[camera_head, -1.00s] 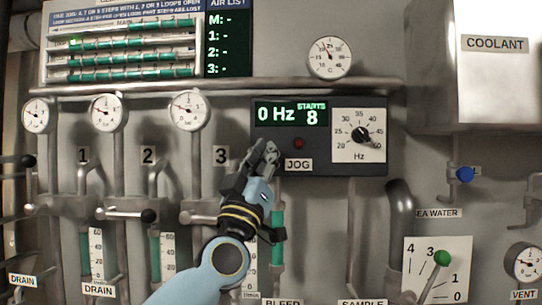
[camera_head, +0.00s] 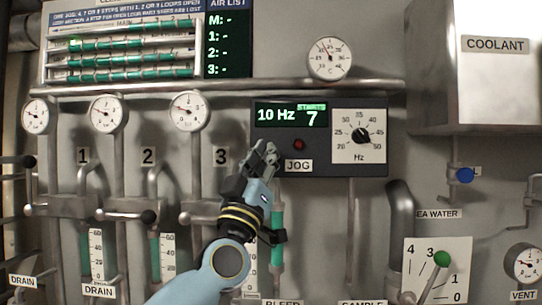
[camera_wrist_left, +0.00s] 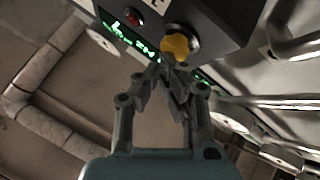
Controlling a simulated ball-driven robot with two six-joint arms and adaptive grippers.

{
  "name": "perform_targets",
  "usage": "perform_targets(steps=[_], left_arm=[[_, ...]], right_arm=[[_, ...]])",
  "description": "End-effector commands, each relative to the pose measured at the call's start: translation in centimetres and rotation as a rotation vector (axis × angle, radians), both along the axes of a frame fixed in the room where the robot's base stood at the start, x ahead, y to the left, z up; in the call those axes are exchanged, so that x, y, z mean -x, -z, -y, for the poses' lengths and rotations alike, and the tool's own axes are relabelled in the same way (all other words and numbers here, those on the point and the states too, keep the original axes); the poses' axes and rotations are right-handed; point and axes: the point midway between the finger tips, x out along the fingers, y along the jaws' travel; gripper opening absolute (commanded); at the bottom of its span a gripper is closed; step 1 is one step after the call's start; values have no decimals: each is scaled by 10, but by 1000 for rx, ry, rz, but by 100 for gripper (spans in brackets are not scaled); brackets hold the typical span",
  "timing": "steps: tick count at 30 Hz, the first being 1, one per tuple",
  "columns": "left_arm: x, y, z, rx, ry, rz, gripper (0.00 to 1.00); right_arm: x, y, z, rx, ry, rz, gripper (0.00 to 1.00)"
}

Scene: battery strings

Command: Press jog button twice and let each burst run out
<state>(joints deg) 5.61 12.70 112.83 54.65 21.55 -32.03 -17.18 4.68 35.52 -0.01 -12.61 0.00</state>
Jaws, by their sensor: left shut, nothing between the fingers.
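The jog button is a yellow-orange knob (camera_wrist_left: 178,43) on the dark control box in the left wrist view. In the head view my left gripper (camera_head: 268,152) covers it, beside the "JOG" label (camera_head: 298,165). My left gripper is shut and empty, its tips (camera_wrist_left: 172,65) at the button; whether they touch it, I cannot tell. The display (camera_head: 291,115) reads 10 Hz and STARTS 7. The small red lamp (camera_head: 299,144) looks dark; it also shows in the left wrist view (camera_wrist_left: 133,17). My right gripper is not in view.
The Hz dial (camera_head: 360,135) sits right of the display. A green-knobbed lever (camera_head: 442,259) and the coolant tank (camera_head: 495,75) are on the right.

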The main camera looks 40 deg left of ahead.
Motion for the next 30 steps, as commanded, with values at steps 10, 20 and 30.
perform_targets(steps=[10, 20, 30], left_arm=[[11, 0, 7, 1, -1, 0, 0], [18, 1, 11, 1, 0, -2, 0], [47, 1, 29, 2, 0, -1, 0]], right_arm=[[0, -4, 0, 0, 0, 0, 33], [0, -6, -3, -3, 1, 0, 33], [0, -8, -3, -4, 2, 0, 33]])
